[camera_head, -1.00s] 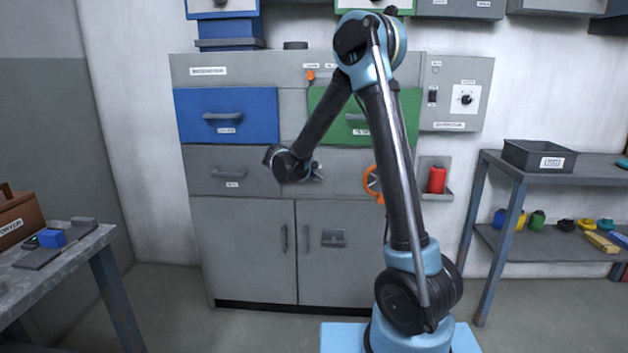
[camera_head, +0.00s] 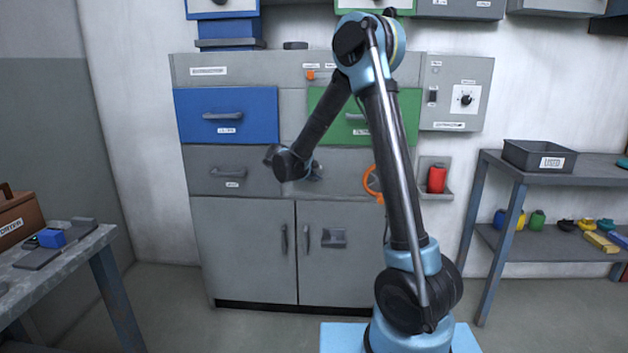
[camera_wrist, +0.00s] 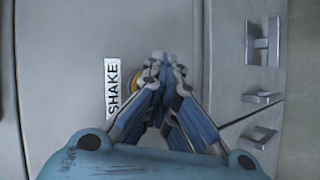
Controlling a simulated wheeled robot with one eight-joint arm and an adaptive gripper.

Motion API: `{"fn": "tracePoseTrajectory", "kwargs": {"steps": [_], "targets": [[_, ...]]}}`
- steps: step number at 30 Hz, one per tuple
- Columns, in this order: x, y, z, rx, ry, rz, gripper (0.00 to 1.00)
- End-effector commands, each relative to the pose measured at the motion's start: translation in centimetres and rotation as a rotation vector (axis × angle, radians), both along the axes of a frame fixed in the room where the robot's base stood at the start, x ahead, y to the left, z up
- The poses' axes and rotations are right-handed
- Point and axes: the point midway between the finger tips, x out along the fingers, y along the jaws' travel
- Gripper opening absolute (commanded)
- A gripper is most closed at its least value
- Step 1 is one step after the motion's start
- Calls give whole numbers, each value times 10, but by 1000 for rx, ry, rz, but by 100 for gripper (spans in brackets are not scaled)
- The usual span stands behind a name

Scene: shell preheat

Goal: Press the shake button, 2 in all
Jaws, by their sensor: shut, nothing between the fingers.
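The white SHAKE label (camera_wrist: 111,88) is on the grey cabinet front in the wrist view. A small yellow edge, probably of the shake button (camera_wrist: 135,84), shows between the label and my fingers. My fingers hide most of it. My gripper (camera_wrist: 166,60) is shut and empty, with its tips over the panel just right of the label. I cannot tell whether the tips touch the button. In the head view my gripper (camera_head: 316,171) is in front of the grey drawer row, partly hidden by my wrist.
The grey cabinet (camera_head: 245,250) has a blue drawer (camera_head: 250,110), a green drawer (camera_head: 333,112) and lower doors with handles. An orange ring (camera_head: 371,182) and a red canister (camera_head: 437,179) are to the right. A workbench (camera_head: 75,255) is at left, shelves (camera_head: 575,178) at right.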

Motion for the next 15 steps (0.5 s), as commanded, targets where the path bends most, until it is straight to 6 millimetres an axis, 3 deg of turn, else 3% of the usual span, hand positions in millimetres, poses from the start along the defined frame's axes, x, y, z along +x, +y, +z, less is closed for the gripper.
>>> {"fn": "tracePoseTrajectory", "kwargs": {"steps": [15], "targets": [[-10, 1, 0, 0, -1, 2, 0]]}}
